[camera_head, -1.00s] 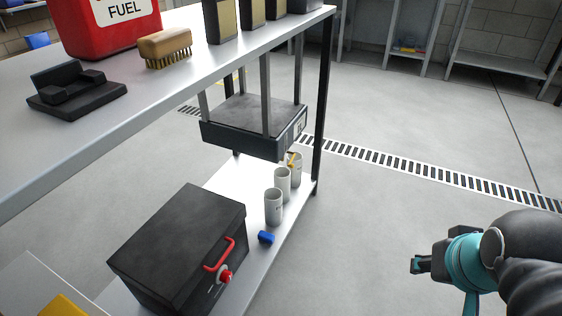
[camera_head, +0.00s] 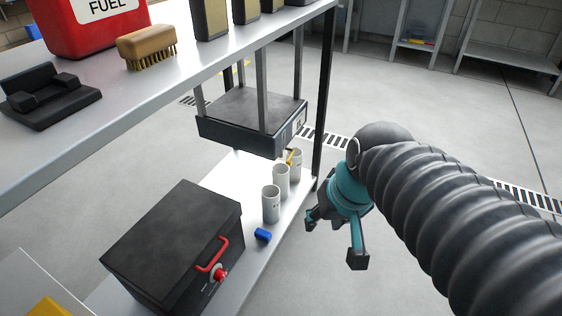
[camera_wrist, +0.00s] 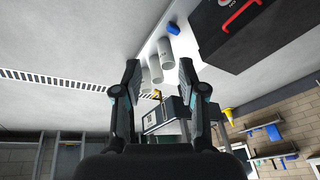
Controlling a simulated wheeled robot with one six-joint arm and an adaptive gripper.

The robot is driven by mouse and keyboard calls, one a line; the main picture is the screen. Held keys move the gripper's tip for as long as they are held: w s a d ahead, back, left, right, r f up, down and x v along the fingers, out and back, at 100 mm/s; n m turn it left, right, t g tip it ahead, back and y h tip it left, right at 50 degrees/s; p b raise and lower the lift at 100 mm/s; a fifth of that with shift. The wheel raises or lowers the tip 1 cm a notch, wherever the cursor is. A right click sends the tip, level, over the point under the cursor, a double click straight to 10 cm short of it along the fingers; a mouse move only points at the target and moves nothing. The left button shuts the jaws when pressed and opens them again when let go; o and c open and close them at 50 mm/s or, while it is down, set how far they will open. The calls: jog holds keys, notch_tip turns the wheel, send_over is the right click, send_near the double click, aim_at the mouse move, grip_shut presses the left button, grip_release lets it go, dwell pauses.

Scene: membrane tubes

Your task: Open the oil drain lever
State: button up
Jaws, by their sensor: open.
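No part is clearly marked as the oil drain lever. A small yellow piece (camera_head: 291,157) shows by the rearmost white cup, under the dark raised unit (camera_head: 240,132); its shape is too small to tell. A black box (camera_head: 165,245) on the lower shelf has a red handle (camera_head: 212,256) and a red knob (camera_head: 220,275) on its front. The handle also shows in the wrist view (camera_wrist: 241,13). My gripper (camera_head: 334,241) is open and empty, right of the lower shelf and apart from everything. In the wrist view its fingers (camera_wrist: 160,72) spread either side of the cups.
White cups (camera_head: 271,205) stand in a row on the lower shelf (camera_head: 240,175), with a blue piece (camera_head: 263,234) near them. A black post (camera_head: 325,95) rises at the shelf corner. The upper shelf (camera_head: 120,110) holds a red fuel can (camera_head: 85,35) and a brush (camera_head: 147,46). Floor is free at right.

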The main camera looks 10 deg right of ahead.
jog(key=w+a+f+m+g+y+p, duration=0.2)
jog(key=w+a+f+g+y+p, duration=0.15)
jog(key=w+y, duration=0.4)
jog(key=m+t+y+p, duration=0.4)
jog(key=m+t+p, duration=0.1)
jog(key=m+t, duration=0.7)
send_near(291, 164)
jog(key=x, duration=1)
jog(key=shift+w+f+p, duration=0.2)
jog(key=shift+w+p, duration=0.05)
jog(key=shift+p, duration=0.05)
grip_shut()
